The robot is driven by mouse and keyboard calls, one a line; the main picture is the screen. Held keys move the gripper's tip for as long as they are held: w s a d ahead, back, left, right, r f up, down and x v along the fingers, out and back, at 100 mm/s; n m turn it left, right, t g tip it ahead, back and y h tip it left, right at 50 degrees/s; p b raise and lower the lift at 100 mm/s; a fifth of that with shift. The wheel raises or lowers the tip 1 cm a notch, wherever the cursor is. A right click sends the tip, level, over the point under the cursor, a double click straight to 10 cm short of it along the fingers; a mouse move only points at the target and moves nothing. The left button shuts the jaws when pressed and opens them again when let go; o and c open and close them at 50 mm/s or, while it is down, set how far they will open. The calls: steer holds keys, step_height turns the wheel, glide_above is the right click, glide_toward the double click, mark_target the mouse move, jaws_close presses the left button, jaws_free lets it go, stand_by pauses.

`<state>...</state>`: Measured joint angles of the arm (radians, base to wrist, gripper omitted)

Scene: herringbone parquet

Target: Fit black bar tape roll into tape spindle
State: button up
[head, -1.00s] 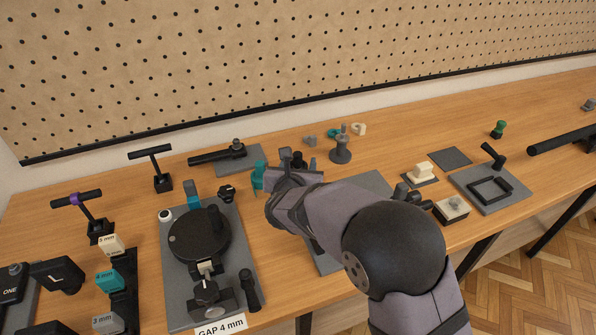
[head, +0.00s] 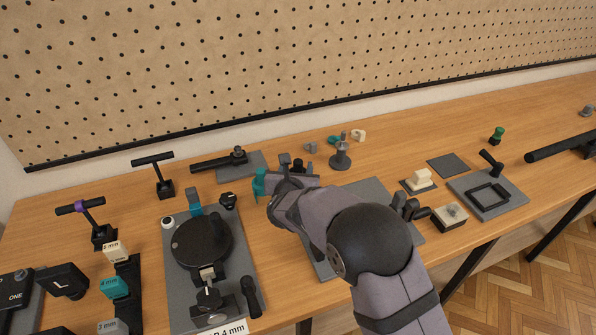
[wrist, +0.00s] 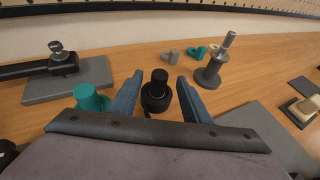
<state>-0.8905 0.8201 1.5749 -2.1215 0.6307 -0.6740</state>
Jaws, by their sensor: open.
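A black roll-like piece (wrist: 156,96), which I take to be the bar tape roll, stands upright on the bench in the wrist view. It has a wide round base and a narrower black cylinder on top. My gripper (wrist: 157,88) is open, with one blue-grey finger on each side of it; I cannot tell whether either finger touches it. In the head view the black piece (head: 299,164) is partly hidden behind my gripper (head: 288,180). The grey spindle (head: 341,153), a round base with an upright post, stands behind and to the right; it also shows in the wrist view (wrist: 209,72).
A teal piece (wrist: 90,98) stands close to the left finger. A grey plate with a black bar clamp (wrist: 66,73) lies farther left. Small grey and teal parts (wrist: 196,52) lie near the spindle. A grey mat (wrist: 252,130) is at the right.

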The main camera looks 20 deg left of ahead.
mark_target(298, 165)
steer(key=shift+p+x, duration=0.55)
steer(key=shift+x, duration=1)
steer(key=shift+f, duration=0.1)
steer(key=shift+c, duration=0.3)
jaws_close()
step_height(298, 165, up, 18)
